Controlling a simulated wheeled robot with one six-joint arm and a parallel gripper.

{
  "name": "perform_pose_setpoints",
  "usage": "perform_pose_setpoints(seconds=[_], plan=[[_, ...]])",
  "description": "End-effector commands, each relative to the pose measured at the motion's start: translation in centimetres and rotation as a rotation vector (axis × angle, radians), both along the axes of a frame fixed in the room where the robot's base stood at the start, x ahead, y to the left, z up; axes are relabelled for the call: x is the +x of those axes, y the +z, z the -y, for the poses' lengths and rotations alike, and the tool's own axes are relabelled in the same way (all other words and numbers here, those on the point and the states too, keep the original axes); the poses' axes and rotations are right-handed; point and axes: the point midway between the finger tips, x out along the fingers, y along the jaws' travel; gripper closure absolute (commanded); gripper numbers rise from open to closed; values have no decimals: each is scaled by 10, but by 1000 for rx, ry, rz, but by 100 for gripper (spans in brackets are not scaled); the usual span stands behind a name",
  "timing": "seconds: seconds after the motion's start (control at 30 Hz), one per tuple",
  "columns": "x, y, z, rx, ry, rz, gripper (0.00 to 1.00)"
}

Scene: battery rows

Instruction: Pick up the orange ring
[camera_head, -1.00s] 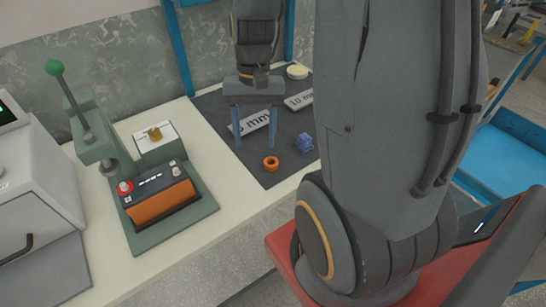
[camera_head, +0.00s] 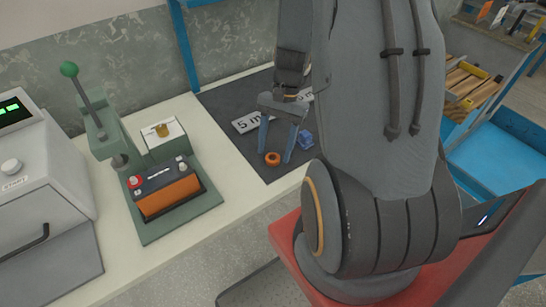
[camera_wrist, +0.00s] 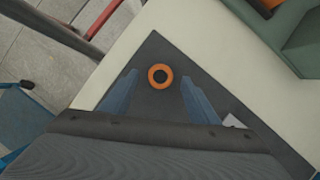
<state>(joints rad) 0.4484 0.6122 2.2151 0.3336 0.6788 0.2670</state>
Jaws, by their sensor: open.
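The orange ring (camera_head: 272,158) lies flat on a dark grey mat (camera_head: 231,107) on the workbench. In the wrist view the ring (camera_wrist: 160,76) sits just past the fingertips, roughly midway between them. My gripper (camera_head: 275,155) is open, with its two blue fingers pointing down over the mat beside the ring. In the wrist view my gripper (camera_wrist: 158,82) shows a wide gap between its fingers with nothing held. I cannot tell the exact height of the fingertips above the mat.
A small blue part (camera_head: 306,139) lies right of the ring, close to one finger. A white label plate (camera_head: 250,121) lies behind on the mat. A green lever press (camera_head: 150,215) with an orange battery (camera_head: 168,195) stands to the left. Blue trays are at far right.

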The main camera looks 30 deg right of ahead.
Motion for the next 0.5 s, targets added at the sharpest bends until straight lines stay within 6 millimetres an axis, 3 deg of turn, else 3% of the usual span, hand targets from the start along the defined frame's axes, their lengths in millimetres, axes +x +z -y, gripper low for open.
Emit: perform_pose_setpoints(seconds=[0.33,0.5], plan=[[-2,-8,-3,-1,1,0,45],[-2,-8,-3,-1,1,0,72]])
